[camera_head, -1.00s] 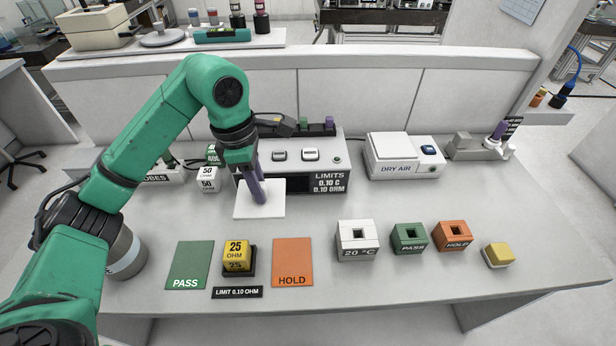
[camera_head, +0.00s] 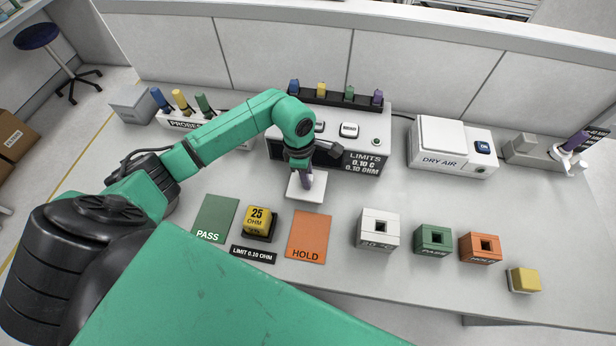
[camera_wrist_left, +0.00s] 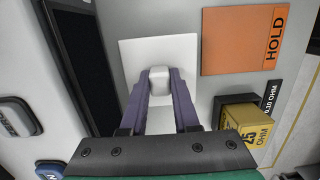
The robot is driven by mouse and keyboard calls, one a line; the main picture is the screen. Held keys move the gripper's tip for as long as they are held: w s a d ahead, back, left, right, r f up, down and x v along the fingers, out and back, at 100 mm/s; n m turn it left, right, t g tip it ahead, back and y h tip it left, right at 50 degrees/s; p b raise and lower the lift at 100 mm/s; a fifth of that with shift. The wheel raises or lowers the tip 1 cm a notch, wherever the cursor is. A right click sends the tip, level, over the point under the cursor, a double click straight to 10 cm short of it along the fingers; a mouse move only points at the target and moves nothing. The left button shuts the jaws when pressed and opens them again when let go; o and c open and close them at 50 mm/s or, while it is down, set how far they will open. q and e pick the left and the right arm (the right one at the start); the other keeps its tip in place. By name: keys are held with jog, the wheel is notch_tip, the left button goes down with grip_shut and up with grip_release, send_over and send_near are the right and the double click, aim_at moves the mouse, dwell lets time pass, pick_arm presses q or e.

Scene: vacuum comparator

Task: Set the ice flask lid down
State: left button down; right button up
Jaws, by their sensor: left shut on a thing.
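My left gripper (camera_head: 306,184) points down over a white square plate (camera_head: 293,190) in front of the meter box. In the left wrist view its purple fingers (camera_wrist_left: 162,78) are shut on a small pale knob (camera_wrist_left: 160,90), which I take to be the ice flask lid's. The knob stands over the middle of the white square (camera_wrist_left: 135,50). I cannot tell whether the square is part of the lid or a separate rest, nor whether there is a gap. The white 20 °C block (camera_head: 378,230) has a square opening on top. My right gripper is not in view.
A green PASS mat (camera_head: 214,216), a yellow 25 ohm block (camera_head: 258,220) and an orange HOLD mat (camera_head: 309,236) lie in front. Green (camera_head: 433,240) and orange (camera_head: 479,247) blocks stand right. The DRY AIR box (camera_head: 450,148) is behind. The bench between is bare.

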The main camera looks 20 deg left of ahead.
pick_arm(q)
notch_tip(320, 180, down, 2)
jog(key=shift+s+f, duration=0.15)
jog(key=shift+f, duration=0.2)
jog(key=c, duration=0.7)
grip_release()
jog(key=shift+o, duration=0.2)
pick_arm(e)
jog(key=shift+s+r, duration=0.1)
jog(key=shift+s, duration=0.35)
pick_arm(q)
jog(key=shift+r, duration=0.1)
jog(key=shift+r, duration=0.2)
jog(key=r+b, duration=0.1)
jog(key=r, duration=0.2)
jog(key=a+r+b, duration=0.1)
jog(key=r, duration=0.3)
jog(key=r+b, duration=0.1)
jog(key=r, duration=0.2)
jog(key=shift+a+r, duration=0.2)
jog(key=shift+r, duration=0.15)
jog(key=shift+s+r, duration=0.1)
jog(key=shift+r, duration=0.4)
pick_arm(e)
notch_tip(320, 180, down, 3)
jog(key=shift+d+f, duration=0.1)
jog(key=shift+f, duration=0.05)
